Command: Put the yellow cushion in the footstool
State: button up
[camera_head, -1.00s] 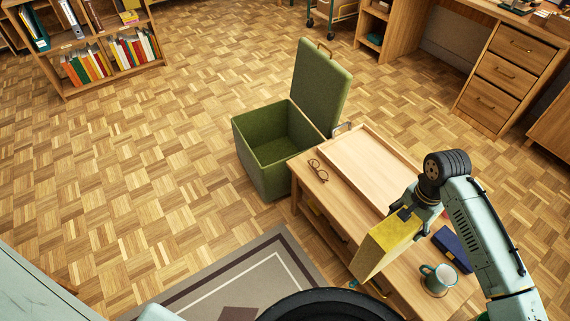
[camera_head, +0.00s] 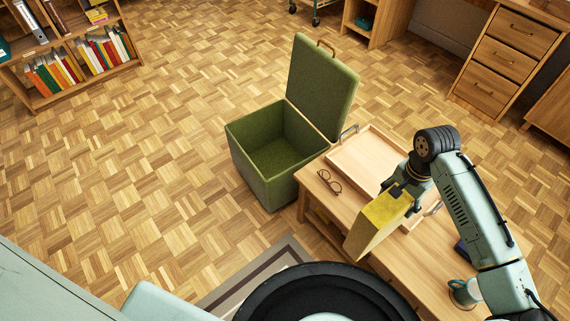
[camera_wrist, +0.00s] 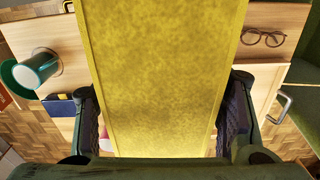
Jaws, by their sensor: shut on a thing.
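The yellow cushion (camera_head: 379,222) is a flat block held by my gripper (camera_head: 404,193) above the front edge of the low wooden table. In the wrist view the cushion (camera_wrist: 160,75) fills the middle, with a gripper finger (camera_wrist: 160,118) pressed on each side. The green footstool (camera_head: 262,165) stands on the floor beyond the table's left end. Its lid (camera_head: 322,85) is raised at the back right, and the inside I can see is empty. The cushion is to the right of the footstool and nearer to me, apart from it.
The wooden table (camera_head: 340,202) bears glasses (camera_head: 329,181), a wooden tray (camera_head: 372,153) with metal handles, a dark blue thing (camera_head: 461,250) and a teal mug (camera_head: 463,292). A bookcase (camera_head: 75,70) stands far left and a drawer desk (camera_head: 508,60) far right. Floor left of the footstool is clear.

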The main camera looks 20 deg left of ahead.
aim_at(273, 172)
jog(key=i+j, duration=0.15)
jog(key=j, duration=0.2)
jog(key=i+j+z, duration=0.1)
jog(key=j, duration=0.3)
jog(key=i+j, duration=0.2)
jog(key=j, duration=0.2)
jog(key=i+j+z, duration=0.1)
jog(key=j, duration=0.25)
jog(key=i+j, duration=0.15)
jog(key=j, duration=0.25)
jog(key=i+j+z, duration=0.1)
jog(key=j, duration=0.3)
jog(key=i+l, duration=0.35)
jog(key=l, duration=0.1)
